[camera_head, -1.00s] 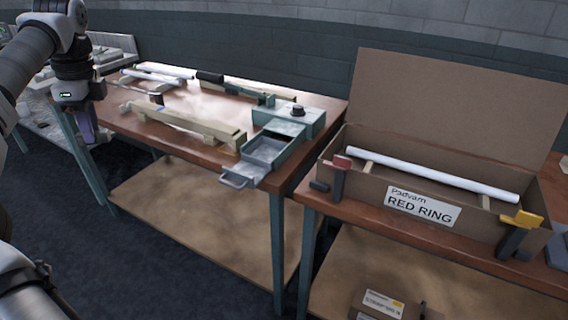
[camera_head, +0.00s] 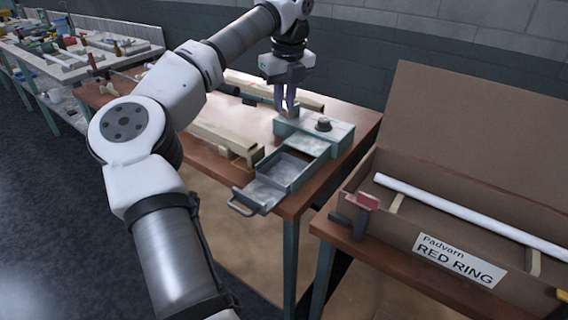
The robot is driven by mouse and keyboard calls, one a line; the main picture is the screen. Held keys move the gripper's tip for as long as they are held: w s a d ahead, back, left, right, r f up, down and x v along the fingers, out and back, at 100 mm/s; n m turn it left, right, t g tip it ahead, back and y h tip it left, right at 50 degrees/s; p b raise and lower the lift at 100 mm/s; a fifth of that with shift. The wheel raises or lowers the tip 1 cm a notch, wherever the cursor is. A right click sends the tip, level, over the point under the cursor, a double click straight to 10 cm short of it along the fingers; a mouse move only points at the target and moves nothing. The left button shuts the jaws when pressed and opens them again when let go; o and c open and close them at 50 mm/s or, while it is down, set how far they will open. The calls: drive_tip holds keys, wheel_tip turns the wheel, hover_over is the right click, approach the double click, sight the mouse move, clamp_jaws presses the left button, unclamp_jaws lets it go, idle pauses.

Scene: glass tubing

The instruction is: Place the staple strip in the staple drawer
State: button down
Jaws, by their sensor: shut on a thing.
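The staple drawer (camera_head: 287,172) is pulled out toward the front of a teal metal unit (camera_head: 338,130) near the table's right end. It is an open-topped grey tray with a handle (camera_head: 241,203) at its front. My gripper (camera_head: 286,108) points down at the back left of the unit, above and behind the drawer. Its purple fingers are closed together on a thing too small to make out, likely the staple strip. I do not see a strip clearly anywhere else.
A wooden rail (camera_head: 225,138) lies left of the drawer. A dark knob (camera_head: 323,124) sits on the unit. At right, a cardboard box (camera_head: 385,215) holds a white tube (camera_head: 470,215), with a red-handled clamp (camera_head: 360,203) on its edge. My arm covers part of the table.

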sight(283, 174)
wheel_tip(283, 174, down, 18)
drive_tip(key=shift+s+f+p, duration=0.15)
drive_tip(key=shift+f+p, duration=0.1)
drive_tip(key=shift+p, duration=0.95)
drive_tip(key=c, duration=1.4)
unclamp_jaws()
drive_tip(key=r, duration=0.4)
drive_tip(key=r+b, duration=0.1)
drive_tip(key=r, duration=0.3)
drive_tip(key=s+r, duration=0.1)
drive_tip(key=r, duration=0.3)
drive_tip(key=shift+s+d+r+b, duration=0.1)
drive_tip(key=shift+d+b, duration=0.2)
drive_tip(key=shift+b, duration=0.1)
